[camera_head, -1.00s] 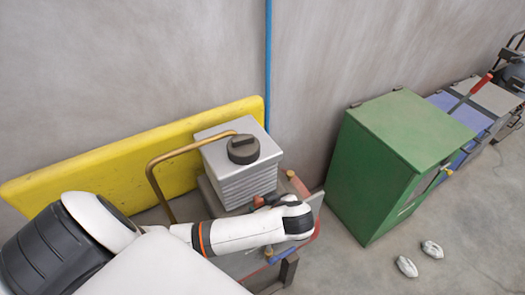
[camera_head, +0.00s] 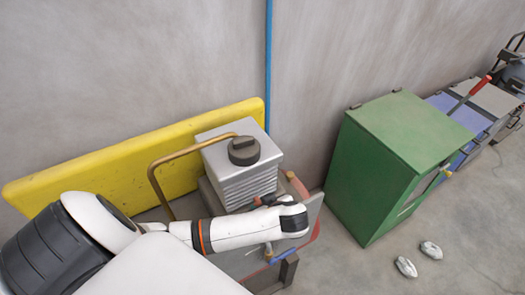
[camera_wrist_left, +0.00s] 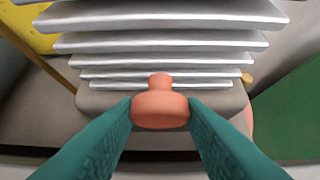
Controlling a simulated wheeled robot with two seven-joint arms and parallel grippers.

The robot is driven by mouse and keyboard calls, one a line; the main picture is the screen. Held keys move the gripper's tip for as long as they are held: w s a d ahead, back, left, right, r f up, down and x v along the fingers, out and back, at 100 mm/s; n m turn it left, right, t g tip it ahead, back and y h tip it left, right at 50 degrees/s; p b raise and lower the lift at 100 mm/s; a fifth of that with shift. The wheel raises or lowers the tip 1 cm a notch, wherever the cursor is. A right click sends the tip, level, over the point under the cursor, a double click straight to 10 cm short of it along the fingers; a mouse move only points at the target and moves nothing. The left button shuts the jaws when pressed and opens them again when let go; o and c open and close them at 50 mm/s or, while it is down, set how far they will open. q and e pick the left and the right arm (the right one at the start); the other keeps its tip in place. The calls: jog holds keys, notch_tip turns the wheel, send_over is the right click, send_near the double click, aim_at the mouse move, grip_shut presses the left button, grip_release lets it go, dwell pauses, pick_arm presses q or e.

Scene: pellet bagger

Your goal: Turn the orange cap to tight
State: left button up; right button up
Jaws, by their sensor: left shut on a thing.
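The orange cap (camera_wrist_left: 160,108) is a round, wide knob with a narrower neck, in the middle of the left wrist view. The two teal fingers of my left gripper (camera_wrist_left: 160,118) press on its left and right sides, so the gripper is shut on it. Behind the cap are the silver fins of a grey finned block (camera_wrist_left: 165,42). In the head view my left gripper (camera_head: 264,199) is small and dark at the block's front, and the cap is mostly hidden there. No tightness mark on the cap is readable. My right gripper is not in view.
The finned block (camera_head: 240,185) has a dark round cap (camera_head: 243,151) on top and a brass pipe (camera_head: 154,183) at its left. A yellow panel (camera_head: 120,165) stands behind. A green cabinet (camera_head: 372,180) stands to the right, with two white objects (camera_head: 405,267) on the floor.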

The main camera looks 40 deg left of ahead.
pick_arm(q)
jog(key=m+g, duration=0.1)
jog(key=m+g+y, duration=0.1)
jog(key=g, duration=0.1)
jog(key=g+y, duration=0.1)
jog(key=shift+w+d+f+m+g, duration=0.1)
jog(key=shift+w+d+m+g, duration=0.1)
jog(key=shift+w+m+g, duration=0.15)
dwell(0.6)
jog(key=o, duration=1)
jog(key=shift+c, duration=0.2)
jog(key=shift+a, duration=0.1)
